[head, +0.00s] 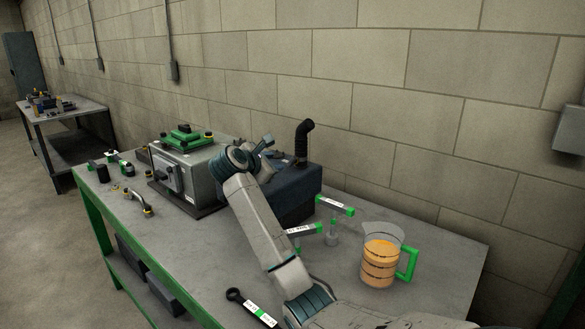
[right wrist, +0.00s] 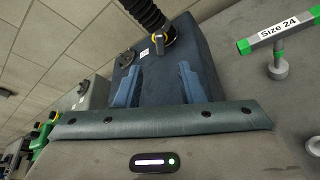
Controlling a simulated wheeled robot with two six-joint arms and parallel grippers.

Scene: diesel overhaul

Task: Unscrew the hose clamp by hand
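The black corrugated hose (head: 302,140) stands upright with a bent top on the dark blue block (head: 292,184). In the right wrist view the hose (right wrist: 147,12) meets the block (right wrist: 205,75), and the hose clamp (right wrist: 165,40), a metal band with a yellow-orange part, sits around its lower end. The clamp is too small to make out in the head view. My right gripper (head: 266,146) is over the block, left of the hose. In the right wrist view its two blue fingers (right wrist: 157,82) are spread and empty, with the clamp beyond their tips. My left gripper is in neither view.
A grey machine (head: 175,180) with a green top stands left of the block. Green-ended T-handled tools, one labelled Size 24 (right wrist: 278,30), stand right of it. A jug of orange liquid (head: 380,262) and a black wrench (head: 252,308) are nearer. A block wall stands behind.

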